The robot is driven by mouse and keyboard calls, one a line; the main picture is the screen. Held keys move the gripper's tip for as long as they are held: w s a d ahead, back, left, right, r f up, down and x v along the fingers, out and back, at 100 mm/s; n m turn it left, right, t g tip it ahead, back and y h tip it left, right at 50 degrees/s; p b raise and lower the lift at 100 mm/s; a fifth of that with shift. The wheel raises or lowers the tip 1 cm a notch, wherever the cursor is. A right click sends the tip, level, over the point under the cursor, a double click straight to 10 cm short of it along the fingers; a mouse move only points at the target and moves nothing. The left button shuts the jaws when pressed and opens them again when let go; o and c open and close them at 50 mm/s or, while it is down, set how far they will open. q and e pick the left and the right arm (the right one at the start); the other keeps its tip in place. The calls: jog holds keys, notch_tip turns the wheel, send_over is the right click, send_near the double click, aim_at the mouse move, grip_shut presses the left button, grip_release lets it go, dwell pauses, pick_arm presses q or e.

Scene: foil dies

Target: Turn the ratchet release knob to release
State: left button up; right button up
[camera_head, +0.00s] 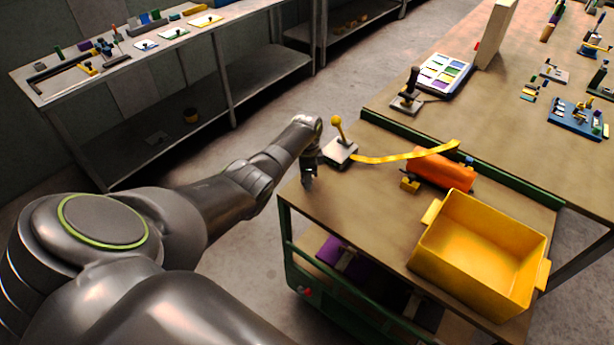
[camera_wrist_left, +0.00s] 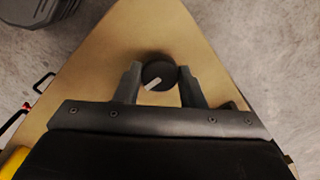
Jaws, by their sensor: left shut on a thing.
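The knob (camera_wrist_left: 158,73) is round and black with a white pointer mark. In the left wrist view it sits near the corner of the tan cart top, and its mark points toward the lower left. My left gripper (camera_wrist_left: 158,76) has one finger on each side of the knob and is shut on it. In the head view my left gripper (camera_head: 308,182) is at the cart top's near left corner, and it hides the knob there. My right gripper is in neither view.
A lever with a yellow ball (camera_head: 337,121) stands on a pale base close beside my left gripper. A yellow strap (camera_head: 400,157), an orange cylinder (camera_head: 441,170) and a yellow bin (camera_head: 480,252) are to the right on the cart (camera_head: 350,220). The cart's front left is bare.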

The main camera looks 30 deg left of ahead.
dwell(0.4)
pick_arm(q)
jog(key=o, duration=1)
jog(key=shift+c, duration=0.2)
jog(key=shift+r, duration=0.6)
notch_tip(320, 180, up, 16)
jog(key=b, duration=0.1)
jog(key=shift+b, duration=0.4)
jog(key=shift+r, duration=0.1)
